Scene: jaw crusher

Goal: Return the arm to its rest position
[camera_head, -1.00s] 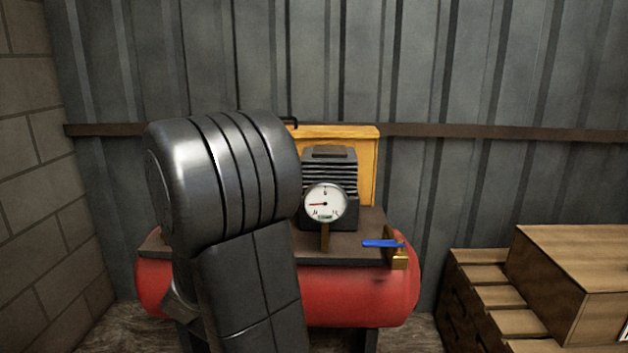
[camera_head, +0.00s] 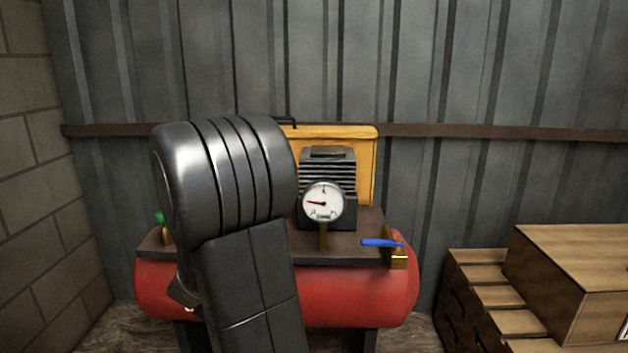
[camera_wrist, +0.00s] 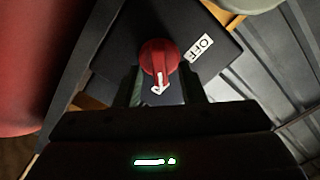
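Beyond the fingertips is a red rotary knob (camera_wrist: 159,57) on a dark switch box (camera_wrist: 180,30) with a white OFF label (camera_wrist: 200,47). I cannot tell whether the fingers touch the knob. In the head view my dark arm covers the left part of the red compressor tank (camera_head: 350,293), and my gripper is hidden.
A pressure gauge (camera_head: 323,202) and a blue-handled valve (camera_head: 380,243) sit on the compressor. A small green-topped part (camera_head: 160,218) stands at its left. Wooden crates (camera_head: 560,270) stand at right, a block wall (camera_head: 30,180) at left, a metal wall (camera_head: 480,70) behind.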

